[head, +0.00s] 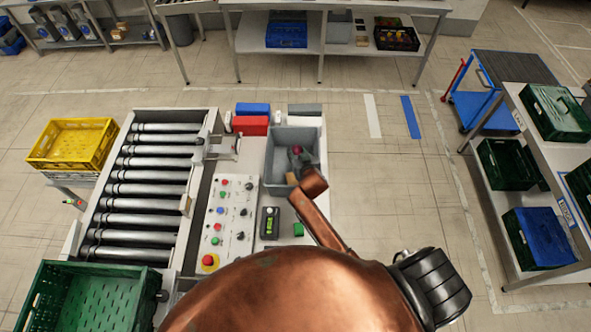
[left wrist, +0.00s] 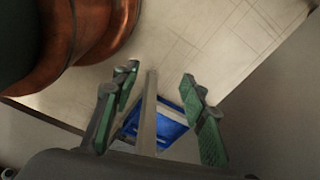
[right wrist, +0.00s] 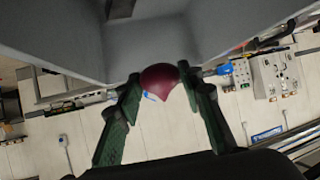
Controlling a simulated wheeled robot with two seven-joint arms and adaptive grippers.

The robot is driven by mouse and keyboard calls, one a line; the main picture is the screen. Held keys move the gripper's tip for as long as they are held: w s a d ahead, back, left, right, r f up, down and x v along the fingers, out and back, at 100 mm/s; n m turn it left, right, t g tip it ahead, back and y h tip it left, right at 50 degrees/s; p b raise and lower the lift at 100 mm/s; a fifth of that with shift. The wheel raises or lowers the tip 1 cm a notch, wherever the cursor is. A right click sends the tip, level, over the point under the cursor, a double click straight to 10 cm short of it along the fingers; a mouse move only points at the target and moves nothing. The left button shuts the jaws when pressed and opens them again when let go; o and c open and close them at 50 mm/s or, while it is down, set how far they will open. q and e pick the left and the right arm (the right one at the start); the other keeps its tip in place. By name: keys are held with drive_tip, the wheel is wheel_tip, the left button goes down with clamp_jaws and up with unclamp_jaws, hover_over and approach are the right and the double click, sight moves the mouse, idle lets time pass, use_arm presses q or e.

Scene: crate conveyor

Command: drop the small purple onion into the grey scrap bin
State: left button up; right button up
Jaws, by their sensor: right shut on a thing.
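The small purple onion (right wrist: 159,80) is between the fingertips of my right gripper (right wrist: 165,92), which is shut on it. In the head view the onion (head: 297,150) is a small purple spot over the grey scrap bin (head: 281,156). The right gripper (head: 303,162) reaches into the bin's opening, and my arm hides part of it.
Beside the bin are a button panel (head: 229,221), a red box (head: 251,125) and a blue box (head: 253,109). A roller conveyor (head: 146,188) lies to the left with a yellow crate (head: 73,144) and a green crate (head: 88,295). Shelves with crates stand at right.

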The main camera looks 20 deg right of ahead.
drive_tip(key=shift+f+b, duration=0.5)
drive_tip(key=shift+f, duration=0.35)
use_arm(q)
drive_tip(key=shift+w+d+f, duration=0.15)
drive_tip(key=shift+w+f, duration=0.3)
drive_tip(key=shift+f, duration=0.35)
use_arm(e)
drive_tip(key=o, duration=1.2)
drive_tip(key=shift+o, duration=0.2)
drive_tip(key=shift+s+r, duration=0.1)
drive_tip(key=shift+s, duration=0.05)
use_arm(q)
drive_tip(key=shift+s, duration=0.2)
use_arm(e)
drive_tip(key=v, duration=1.1)
drive_tip(key=shift+s+r, duration=0.2)
drive_tip(key=shift+s, duration=0.1)
